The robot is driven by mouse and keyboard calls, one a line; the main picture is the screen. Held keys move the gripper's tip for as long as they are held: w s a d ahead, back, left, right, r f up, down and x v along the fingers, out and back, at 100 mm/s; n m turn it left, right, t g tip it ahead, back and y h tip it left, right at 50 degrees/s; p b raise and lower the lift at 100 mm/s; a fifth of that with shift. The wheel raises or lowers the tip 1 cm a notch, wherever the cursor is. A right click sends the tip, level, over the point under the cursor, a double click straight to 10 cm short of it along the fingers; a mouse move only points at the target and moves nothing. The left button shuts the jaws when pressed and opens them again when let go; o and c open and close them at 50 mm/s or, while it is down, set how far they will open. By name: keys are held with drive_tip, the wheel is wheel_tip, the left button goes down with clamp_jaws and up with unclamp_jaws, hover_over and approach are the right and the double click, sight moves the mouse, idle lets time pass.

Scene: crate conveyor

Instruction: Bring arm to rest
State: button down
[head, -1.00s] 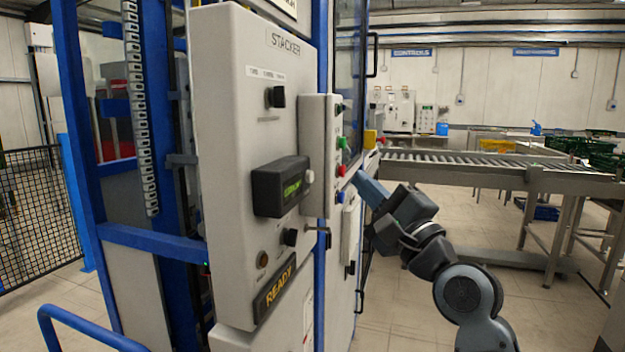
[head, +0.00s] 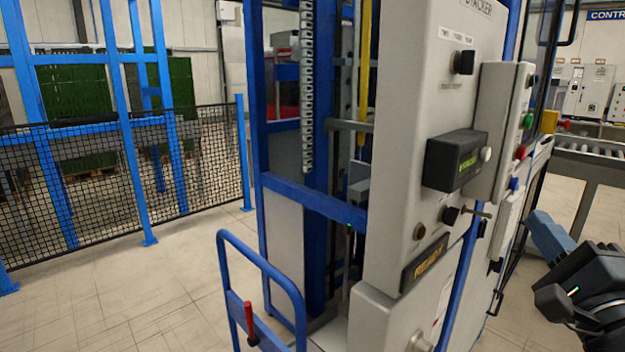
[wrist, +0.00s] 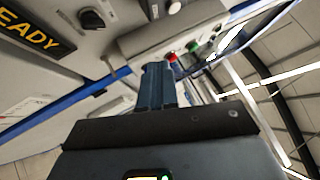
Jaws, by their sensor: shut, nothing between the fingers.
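My gripper (head: 546,232) is at the right side of the head view, in front of the stacker's control side, with its blue-grey fingers pointing up and left. In the wrist view my gripper (wrist: 158,72) has its fingers together, with nothing seen between them. The tips appear close to the button box with its red button (wrist: 171,57) and green button (wrist: 193,46); I cannot tell whether they touch it. My arm's dark wrist part shows at the right edge of the head view, and the rest of the arm is out of frame.
The grey stacker cabinet (head: 412,150) stands close by, with a small display box (head: 455,160) and a lit READY sign (head: 425,264). A blue rail (head: 262,262) with a red handle stands in front. Black mesh fencing (head: 100,170) is at left, with clear floor before it.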

drive_tip(key=s+a+f+n+g, duration=0.1)
drive_tip(key=s+a+f+n, duration=0.2)
drive_tip(key=s+f, duration=0.3)
drive_tip(key=s+a+f+n+g+h, duration=0.1)
drive_tip(key=s+a+f+n+g, duration=0.15)
drive_tip(key=s+f, duration=0.3)
drive_tip(key=s+a+f+n+g, duration=0.1)
drive_tip(key=s+a+f+n, duration=0.2)
drive_tip(key=s+f, duration=0.25)
drive_tip(key=s+a+f+n+g+y, duration=0.1)
drive_tip(key=s+a+n, duration=0.1)
drive_tip(key=s+n, duration=0.4)
drive_tip(key=s+a+f+n+g+y, duration=0.1)
drive_tip(key=s+n, duration=0.5)
drive_tip(key=s, duration=0.8)
drive_tip(key=shift+a+f+n+y, duration=0.35)
drive_tip(key=shift+a+f+y, duration=0.05)
drive_tip(key=shift+a, duration=0.3)
drive_tip(key=c, duration=1.9)
unclamp_jaws()
drive_tip(key=shift+s+g, duration=0.1)
drive_tip(key=shift+g, duration=0.15)
